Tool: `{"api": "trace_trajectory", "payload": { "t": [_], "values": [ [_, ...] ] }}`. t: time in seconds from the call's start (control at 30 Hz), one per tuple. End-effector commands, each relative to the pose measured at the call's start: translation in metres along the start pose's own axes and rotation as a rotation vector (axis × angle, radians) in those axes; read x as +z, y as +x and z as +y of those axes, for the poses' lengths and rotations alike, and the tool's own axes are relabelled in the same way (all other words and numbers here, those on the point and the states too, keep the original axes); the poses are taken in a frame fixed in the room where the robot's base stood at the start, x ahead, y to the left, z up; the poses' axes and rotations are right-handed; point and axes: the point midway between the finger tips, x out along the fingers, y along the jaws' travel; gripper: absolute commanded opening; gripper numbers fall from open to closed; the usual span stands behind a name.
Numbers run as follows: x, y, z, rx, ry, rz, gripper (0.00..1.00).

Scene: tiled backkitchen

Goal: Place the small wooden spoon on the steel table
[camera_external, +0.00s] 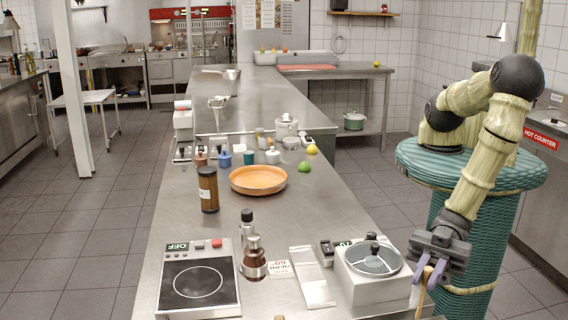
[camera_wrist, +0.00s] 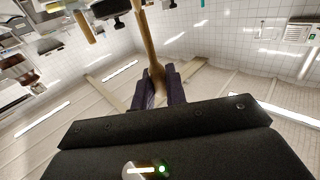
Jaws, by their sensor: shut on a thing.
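The small wooden spoon (camera_wrist: 148,38) is held between the purple fingers of my gripper (camera_wrist: 160,88) in the wrist view, its light brown length reaching away from the fingers to the top edge. In the external view my gripper (camera_external: 431,272) is at the lower right, pointing down, with a thin tan part of the spoon (camera_external: 421,302) below it. The fingers are shut on the spoon. The long steel table (camera_external: 331,212) runs from the front to the back. My gripper appears at its right front edge; whether the spoon is over the top or beside it I cannot tell.
A white appliance with a round lid (camera_external: 373,258) stands close left of my gripper. Bare steel shows right of the plate.

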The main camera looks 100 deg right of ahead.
Motion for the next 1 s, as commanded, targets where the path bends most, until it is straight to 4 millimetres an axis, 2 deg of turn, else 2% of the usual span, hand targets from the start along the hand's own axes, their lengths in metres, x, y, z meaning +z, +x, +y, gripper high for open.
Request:
{"api": "trace_trajectory", "payload": {
  "t": [0.17, 0.43, 0.87, 0.9, 1.0],
  "values": [
    [0.008, 0.000, 0.000, -0.001, -0.002, -0.002, 0.00],
    [0.038, 0.000, 0.000, 0.001, -0.002, -0.002, 0.00],
    [0.045, 0.000, 0.001, 0.002, 0.000, 0.000, 0.00],
    [0.045, 0.000, 0.001, 0.002, 0.000, 0.000, 0.15],
    [0.044, 0.000, 0.001, 0.002, 0.000, 0.000, 0.35]
  ]
}}
